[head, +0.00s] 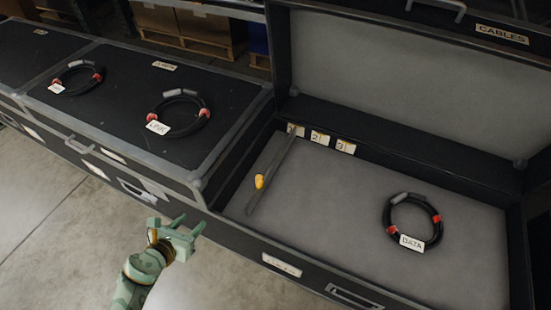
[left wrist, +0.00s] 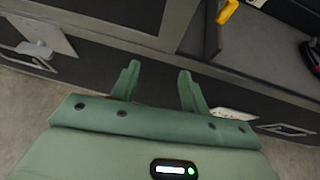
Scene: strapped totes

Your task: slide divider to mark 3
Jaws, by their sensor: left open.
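The divider (head: 272,172) is a thin dark grey bar standing in the open case, near its left end. A yellow knob (head: 259,181) sits on the divider; the knob also shows at the top of the left wrist view (left wrist: 228,11). White mark labels line the back wall: the "2" label (head: 319,137) and the "3" label (head: 345,146) lie right of the divider, and a partly hidden label (head: 295,130) is at its far end. My left gripper (head: 192,222) is open and empty, outside the case's front wall, short of the knob. My right gripper is not in view.
The open case (head: 283,265) has a raised lid (head: 400,70) marked "CABLES". A coiled cable tagged "DATA" (head: 412,222) lies on its floor at right. Closed cases at left carry a "LINK" coil (head: 178,115) and another coil (head: 77,78). The floor between divider and DATA coil is clear.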

